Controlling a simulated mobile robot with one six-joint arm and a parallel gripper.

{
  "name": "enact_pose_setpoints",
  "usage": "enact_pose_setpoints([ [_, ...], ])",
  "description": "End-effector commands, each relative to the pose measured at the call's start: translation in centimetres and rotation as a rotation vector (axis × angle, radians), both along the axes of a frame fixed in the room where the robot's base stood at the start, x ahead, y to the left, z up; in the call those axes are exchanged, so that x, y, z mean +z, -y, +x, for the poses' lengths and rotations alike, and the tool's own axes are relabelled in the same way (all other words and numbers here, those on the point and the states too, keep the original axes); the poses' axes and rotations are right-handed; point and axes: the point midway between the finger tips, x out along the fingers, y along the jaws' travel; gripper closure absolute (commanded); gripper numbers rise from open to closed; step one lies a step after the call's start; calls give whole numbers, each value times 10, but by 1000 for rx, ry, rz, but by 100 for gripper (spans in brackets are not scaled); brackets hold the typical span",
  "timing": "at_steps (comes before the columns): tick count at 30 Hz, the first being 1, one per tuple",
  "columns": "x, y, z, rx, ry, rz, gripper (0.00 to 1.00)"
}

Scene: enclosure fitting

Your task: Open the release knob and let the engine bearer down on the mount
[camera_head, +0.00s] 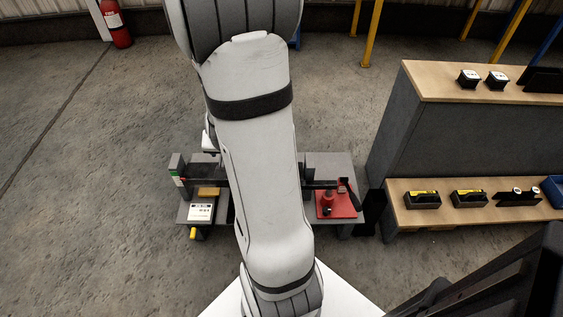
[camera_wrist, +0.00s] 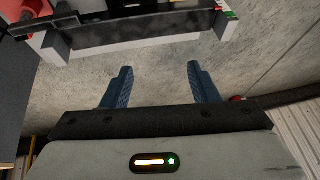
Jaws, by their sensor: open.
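A dark beam (camera_head: 318,185), apparently the engine bearer, runs across the grey bench behind my arm. It also crosses the top of the wrist view (camera_wrist: 120,33). Its right end is at a red stand (camera_head: 335,205) with a black handle (camera_head: 349,194); its left end is near a grey post (camera_head: 177,166) with green and red marks. A yellow knob (camera_head: 193,233) shows at the bench's front left; I cannot tell whether it is the release knob. My gripper (camera_wrist: 160,66) is open and empty, apart from the beam. My arm hides the bench's middle.
A white labelled box (camera_head: 202,212) and a tan block (camera_head: 208,192) are on the bench's left. A wooden shelf unit (camera_head: 440,82) with small parts stands right. A fire extinguisher (camera_head: 115,24) is at the back left. The floor left of the bench is clear.

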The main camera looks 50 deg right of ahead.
Motion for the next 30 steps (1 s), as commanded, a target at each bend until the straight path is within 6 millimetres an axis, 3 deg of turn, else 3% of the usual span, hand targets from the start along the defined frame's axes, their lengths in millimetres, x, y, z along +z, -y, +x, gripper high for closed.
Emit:
enact_pose_setpoints([
  [1,-49,22,-6,-80,2,-7,46],
  [3,-91,52,-15,-188,18,-30,46],
  [8,-185,115,-54,-424,36,-109,46],
  [12,-263,159,-106,-616,30,-200,46],
  [15,-306,179,-144,-727,17,-268,46],
  [18,-336,191,-175,-803,3,-323,46],
  [21,-351,196,-194,-848,-8,-363,46],
  [30,-374,216,-205,-873,-11,-387,46],
])
